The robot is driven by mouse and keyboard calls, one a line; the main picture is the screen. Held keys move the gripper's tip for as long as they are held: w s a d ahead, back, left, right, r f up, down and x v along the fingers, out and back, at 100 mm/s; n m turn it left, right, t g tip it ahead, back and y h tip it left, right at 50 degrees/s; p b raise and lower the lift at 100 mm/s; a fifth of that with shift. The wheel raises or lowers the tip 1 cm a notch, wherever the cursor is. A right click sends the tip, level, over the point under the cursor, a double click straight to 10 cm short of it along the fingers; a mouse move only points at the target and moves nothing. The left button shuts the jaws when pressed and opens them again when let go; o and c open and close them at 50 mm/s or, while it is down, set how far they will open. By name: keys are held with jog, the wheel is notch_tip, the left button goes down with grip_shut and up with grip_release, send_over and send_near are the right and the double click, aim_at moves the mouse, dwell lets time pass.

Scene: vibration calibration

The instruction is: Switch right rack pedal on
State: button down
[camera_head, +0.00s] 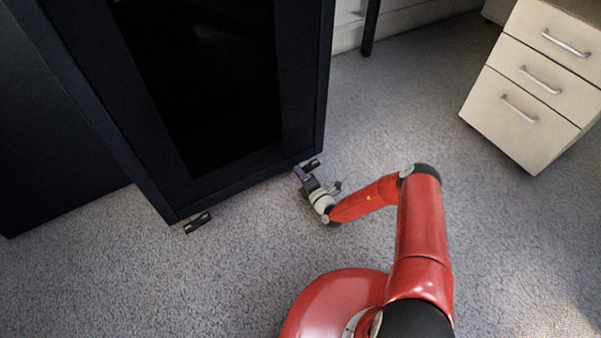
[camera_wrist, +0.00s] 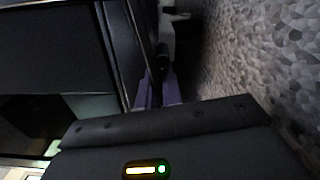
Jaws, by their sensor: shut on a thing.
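The right rack pedal (camera_head: 312,164) is a small dark piece low at the right front corner of the black rack (camera_head: 316,95) in the head view. My gripper (camera_head: 301,172) is down near the floor at this pedal, reaching from the right. In the wrist view, the purple fingers of my gripper (camera_wrist: 157,90) are close together, shut on the dark pedal (camera_wrist: 162,62) beside the rack's edge. The fingers and wrist partly hide the pedal, and the wrist view is dark, so its tilt is hard to tell.
The left rack pedal (camera_head: 197,222) sticks out at the rack's left front corner. A cream drawer cabinet (camera_head: 535,85) stands at the upper right. The grey carpet (camera_head: 240,265) is clear between the rack and the cabinet.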

jog(key=c, duration=1.6)
grip_release()
jog(key=shift+o, duration=0.2)
jog(key=p+v, duration=0.1)
jog(key=v, duration=0.6)
jog(key=shift+s+d, duration=0.25)
jog(key=shift+s, duration=0.1)
